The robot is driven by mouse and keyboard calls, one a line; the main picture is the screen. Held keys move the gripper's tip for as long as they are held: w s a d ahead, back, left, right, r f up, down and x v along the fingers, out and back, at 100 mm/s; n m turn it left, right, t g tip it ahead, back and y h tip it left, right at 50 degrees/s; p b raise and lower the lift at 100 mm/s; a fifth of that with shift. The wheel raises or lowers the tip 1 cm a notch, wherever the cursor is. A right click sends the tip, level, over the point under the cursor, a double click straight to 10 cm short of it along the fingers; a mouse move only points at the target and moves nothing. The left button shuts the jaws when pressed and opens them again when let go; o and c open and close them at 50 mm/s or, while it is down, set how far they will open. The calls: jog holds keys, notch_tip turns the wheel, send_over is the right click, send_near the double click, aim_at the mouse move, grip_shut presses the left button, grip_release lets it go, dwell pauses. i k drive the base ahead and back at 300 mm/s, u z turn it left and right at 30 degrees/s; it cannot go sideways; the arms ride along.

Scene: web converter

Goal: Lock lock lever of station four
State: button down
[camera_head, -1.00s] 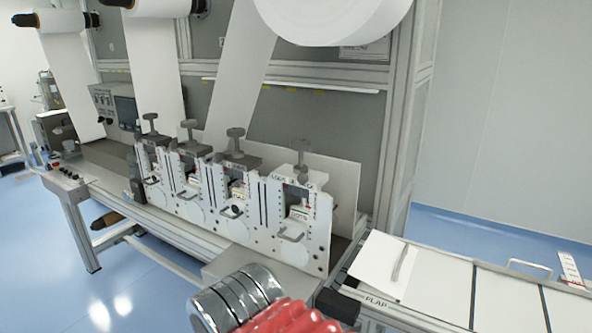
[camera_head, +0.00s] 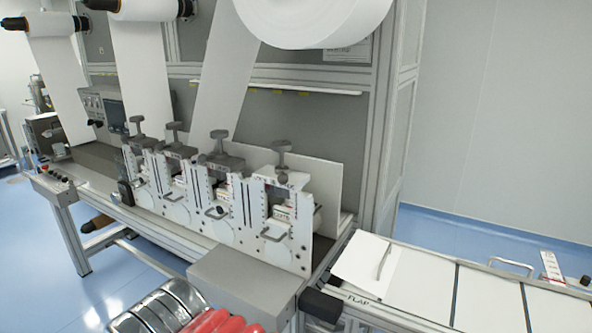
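A row of upright white station plates stands along the front of the converter. Station numbers are too small to read, and I cannot tell whether any lever is locked. My gripper is not in view. Only a silver and red part, probably of my arm, shows at the bottom left.
White web rolls (camera_head: 315,18) hang above the stations. A grey box (camera_head: 247,283) juts out below them. A table (camera_head: 420,330) marked FLAP, with white panels, stands at the right. Blue floor (camera_head: 480,232) is open behind it and at the lower left.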

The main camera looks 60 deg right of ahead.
aim_at(282, 179)
jog(key=u, duration=0.05)
jog(key=k, duration=0.85)
jog(key=z, duration=0.5)
jog(key=i, duration=1)
